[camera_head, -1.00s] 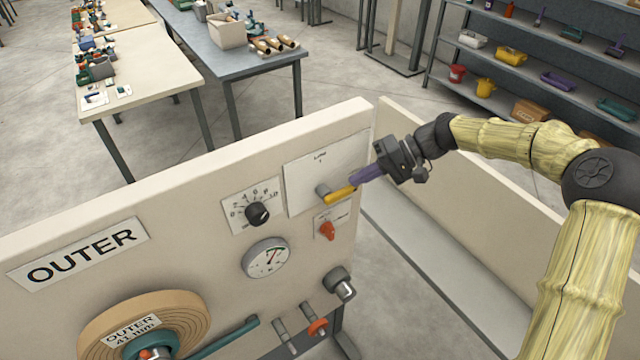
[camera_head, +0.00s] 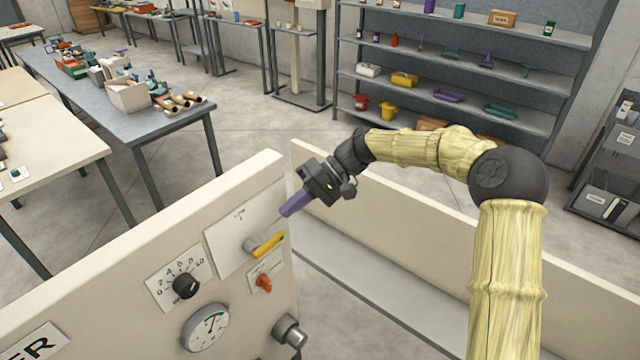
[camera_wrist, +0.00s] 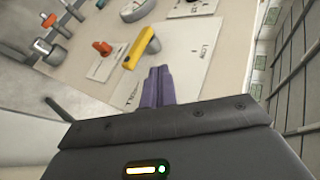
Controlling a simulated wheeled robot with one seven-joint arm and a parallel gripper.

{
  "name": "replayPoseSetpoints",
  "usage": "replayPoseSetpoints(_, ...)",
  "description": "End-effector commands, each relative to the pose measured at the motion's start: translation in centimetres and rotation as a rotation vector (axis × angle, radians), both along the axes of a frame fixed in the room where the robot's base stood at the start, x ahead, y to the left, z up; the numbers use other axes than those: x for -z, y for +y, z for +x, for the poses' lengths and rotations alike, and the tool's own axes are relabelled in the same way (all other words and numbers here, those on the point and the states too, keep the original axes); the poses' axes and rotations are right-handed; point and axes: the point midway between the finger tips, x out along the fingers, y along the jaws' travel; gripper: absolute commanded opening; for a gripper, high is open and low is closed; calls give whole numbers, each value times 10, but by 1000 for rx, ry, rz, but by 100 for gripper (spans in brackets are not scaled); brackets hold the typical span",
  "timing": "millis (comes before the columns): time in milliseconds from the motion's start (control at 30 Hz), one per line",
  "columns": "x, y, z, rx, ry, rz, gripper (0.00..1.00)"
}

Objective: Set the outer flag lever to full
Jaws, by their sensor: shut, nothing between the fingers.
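A yellow lever (camera_head: 268,244) on a grey pivot stands on a white plate (camera_head: 226,233) on the cream panel, its free end pointing right and slightly up. The plate's small print is too small to read fully. The yellow lever also shows in the wrist view (camera_wrist: 134,50). A small red-orange lever or knob (camera_head: 263,283) sits on a smaller plate below it; I cannot tell from lettering which one is the flag lever. My gripper (camera_head: 285,211), with purple fingers, is shut and empty, above the yellow lever's free end and apart from it. Its fingers (camera_wrist: 158,74) show together in the wrist view.
A black dial (camera_head: 186,286) and a round gauge (camera_head: 205,327) are on the panel to the left. A grey knob (camera_head: 289,331) juts out at the lower right. A second cream wall (camera_head: 400,240) runs behind my arm, with a gap between.

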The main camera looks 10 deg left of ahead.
Motion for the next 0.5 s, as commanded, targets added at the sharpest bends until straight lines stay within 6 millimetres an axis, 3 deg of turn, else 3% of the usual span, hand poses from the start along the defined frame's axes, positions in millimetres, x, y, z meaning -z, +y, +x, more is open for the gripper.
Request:
replayPoseSetpoints(300,-22,-38,29,3,-5,2,0)
replayPoseSetpoints(500,-35,-53,40,-1,-2,2,0)
